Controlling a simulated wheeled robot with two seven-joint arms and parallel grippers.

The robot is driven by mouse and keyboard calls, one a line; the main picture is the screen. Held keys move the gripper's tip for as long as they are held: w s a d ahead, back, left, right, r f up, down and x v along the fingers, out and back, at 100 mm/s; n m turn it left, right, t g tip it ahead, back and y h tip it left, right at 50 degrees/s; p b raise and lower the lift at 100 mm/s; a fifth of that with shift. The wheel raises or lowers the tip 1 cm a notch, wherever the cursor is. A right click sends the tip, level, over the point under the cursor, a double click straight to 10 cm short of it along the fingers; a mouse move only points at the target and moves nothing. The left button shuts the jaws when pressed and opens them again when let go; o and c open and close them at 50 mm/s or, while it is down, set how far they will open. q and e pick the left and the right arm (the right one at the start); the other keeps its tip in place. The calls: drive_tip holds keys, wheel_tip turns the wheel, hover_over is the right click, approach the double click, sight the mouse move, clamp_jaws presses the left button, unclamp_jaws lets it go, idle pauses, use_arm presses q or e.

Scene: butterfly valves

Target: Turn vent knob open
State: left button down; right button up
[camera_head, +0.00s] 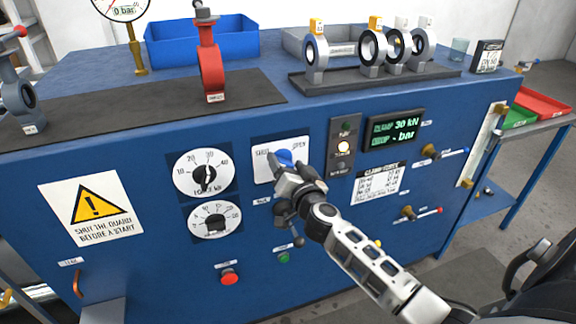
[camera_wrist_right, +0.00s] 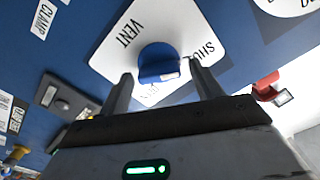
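The blue vent knob (camera_head: 285,156) sits on a white plate (camera_head: 293,142) marked SHUT at left and OPEN at right, on the front of the blue bench. In the right wrist view the knob (camera_wrist_right: 158,62) shows in front of the plate, near the word VENT (camera_wrist_right: 130,33). My right gripper (camera_head: 284,168) is at the plate, partly covering the knob and the plate's lower part. In the wrist view its two fingers (camera_wrist_right: 163,88) are apart, one on each side of the knob, with gaps visible. Which mark the knob points to is unclear. My left gripper is not in view.
Two dials (camera_head: 204,172) are left of the plate. A dark strip with a lit button (camera_head: 344,147) and a display (camera_head: 394,130) are to the right. A red button (camera_head: 229,277) is below. Several valves (camera_head: 397,46) stand on the bench top.

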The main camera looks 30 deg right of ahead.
drive_tip(key=c, duration=0.9)
drive_tip(key=shift+o, duration=0.2)
drive_tip(key=shift+m, duration=0.3)
drive_tip(key=m+p, duration=0.1)
drive_tip(key=m, duration=0.2)
drive_tip(key=shift+f+m, duration=0.1)
drive_tip(key=shift+m, duration=0.3)
drive_tip(key=m, duration=0.6)
drive_tip(key=shift+d+f, duration=0.1)
drive_tip(key=shift+f, duration=0.05)
drive_tip(key=m, duration=1.3)
drive_tip(key=shift+f, duration=0.25)
drive_tip(key=shift+m, duration=0.4)
